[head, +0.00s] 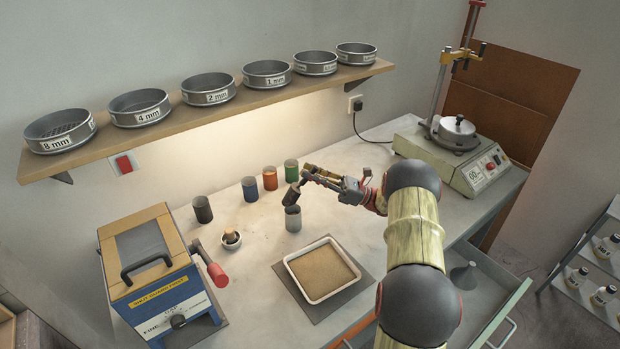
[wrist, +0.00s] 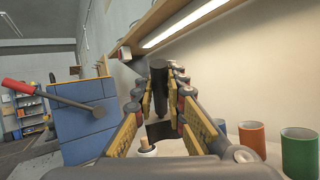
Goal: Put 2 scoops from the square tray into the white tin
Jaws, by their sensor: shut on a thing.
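The square tray (head: 291,262) is white-rimmed, holds a level tan material and lies on a dark mat. The white tin (head: 293,222), pale grey-white here, stands just behind the tray. My gripper (head: 304,180) is above and slightly right of the tin, shut on a dark scoop (head: 291,195). The scoop is tilted with its lower end at the tin's mouth; I cannot tell whether they touch. In the wrist view the scoop's dark handle (wrist: 158,78) stands between the fingers (wrist: 160,110). The insides of scoop and tin are hidden.
Black (head: 202,209), blue (head: 250,189), orange (head: 270,178) and green (head: 291,171) tins stand behind. A shelf of sieves (head: 210,95) hangs above.

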